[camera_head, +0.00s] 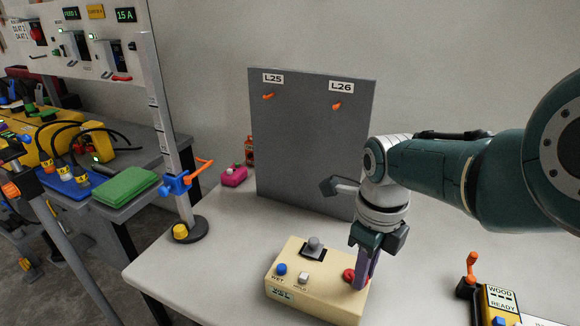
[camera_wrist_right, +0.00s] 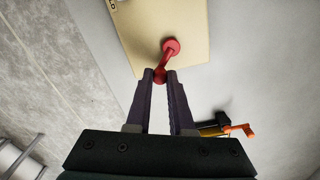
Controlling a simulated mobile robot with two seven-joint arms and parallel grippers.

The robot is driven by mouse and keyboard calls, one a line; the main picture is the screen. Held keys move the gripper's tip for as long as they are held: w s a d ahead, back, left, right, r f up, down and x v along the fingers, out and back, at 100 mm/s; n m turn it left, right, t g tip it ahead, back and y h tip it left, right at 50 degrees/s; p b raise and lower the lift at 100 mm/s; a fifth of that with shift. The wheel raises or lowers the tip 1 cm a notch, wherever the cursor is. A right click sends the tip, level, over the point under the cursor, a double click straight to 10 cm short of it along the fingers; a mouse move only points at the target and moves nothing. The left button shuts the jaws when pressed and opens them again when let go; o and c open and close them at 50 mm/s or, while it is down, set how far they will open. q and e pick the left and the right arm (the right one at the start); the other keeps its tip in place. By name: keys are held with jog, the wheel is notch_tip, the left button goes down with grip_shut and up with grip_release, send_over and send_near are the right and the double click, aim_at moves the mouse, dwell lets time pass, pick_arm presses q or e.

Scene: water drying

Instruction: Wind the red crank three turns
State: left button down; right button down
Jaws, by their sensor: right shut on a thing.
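The red crank (camera_head: 349,274) is on the right part of a cream box (camera_head: 310,290) with a blue button, a white button and a grey knob. My right gripper (camera_head: 364,282) points down over the right end of the box and partly hides the crank. In the right wrist view, the crank (camera_wrist_right: 170,47) shows its round red hub and an arm reaching to a knob between the fingertips. My right gripper (camera_wrist_right: 161,80) is shut on that knob. My left gripper is not in view.
A grey panel (camera_head: 310,140) with orange hooks labelled L25 and L26 stands behind the box. A yellow device with an orange crank (camera_head: 472,265) is at the right. A post on a dark base (camera_head: 187,229) stands left. White table is clear between them.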

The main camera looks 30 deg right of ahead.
jog(key=m, duration=0.1)
jog(key=a+m, duration=0.1)
jog(key=m, duration=0.1)
jog(key=shift+f, duration=0.1)
jog(key=shift+w+a+f+m+b, duration=0.15)
jog(key=shift+a+m+b, duration=0.1)
jog(key=shift+m+b, duration=0.6)
jog(key=m+b, duration=0.2)
jog(key=b, duration=0.1)
jog(key=shift+w+a+m, duration=0.2)
jog(key=shift+a+m, duration=0.1)
jog(key=shift+m, duration=0.05)
jog(key=shift+w+r+m+b, duration=0.1)
jog(key=shift+r+m+b, duration=0.1)
jog(key=shift+m+b, duration=0.55)
jog(key=c, duration=0.8)
grip_release()
jog(key=shift+r, duration=0.1)
notch_tip(320, 180, up, 10)
jog(key=shift+f+p, duration=0.1)
jog(key=shift+p, duration=1)
